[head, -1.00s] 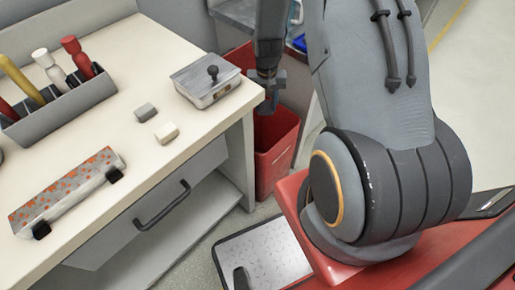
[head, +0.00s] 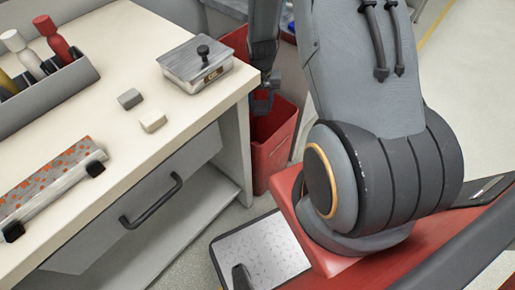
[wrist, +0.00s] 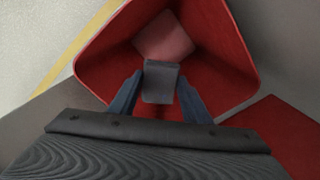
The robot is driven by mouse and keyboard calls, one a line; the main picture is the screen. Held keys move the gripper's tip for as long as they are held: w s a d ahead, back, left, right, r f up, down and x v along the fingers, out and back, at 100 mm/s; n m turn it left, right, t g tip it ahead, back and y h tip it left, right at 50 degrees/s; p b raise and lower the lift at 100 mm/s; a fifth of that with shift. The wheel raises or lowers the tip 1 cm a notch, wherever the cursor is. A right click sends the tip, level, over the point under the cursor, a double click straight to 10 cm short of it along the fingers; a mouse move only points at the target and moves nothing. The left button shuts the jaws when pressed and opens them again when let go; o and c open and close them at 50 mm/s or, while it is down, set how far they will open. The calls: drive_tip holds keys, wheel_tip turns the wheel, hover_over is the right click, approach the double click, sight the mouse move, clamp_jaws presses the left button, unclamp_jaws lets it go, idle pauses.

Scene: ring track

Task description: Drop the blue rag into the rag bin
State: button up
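The red rag bin (head: 273,160) stands on the floor beside the right end of the workbench. In the wrist view its open mouth and inner walls (wrist: 225,50) spread below my gripper, with a paler patch at the bottom. My gripper (wrist: 160,88) points down over the bin's mouth, its two blue-grey fingers on either side of a small dark blue-grey piece (wrist: 160,82), which looks like the folded rag. In the head view my gripper (head: 262,102) hangs at the bin's opening, and what it holds is hard to make out there.
The workbench (head: 130,70) is close on the left. On it are a lidded metal box (head: 195,68), a grey block (head: 130,98), a cream block (head: 152,120), a bottle tray (head: 55,92) and a spotted bar (head: 45,185). A drawer handle (head: 152,203) sticks out.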

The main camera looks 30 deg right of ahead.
drive_tip(key=o, duration=0.4)
drive_tip(key=shift+r, duration=0.1)
wheel_tip(320, 180, up, 8)
drive_tip(key=shift+f, duration=0.15)
idle(0.6)
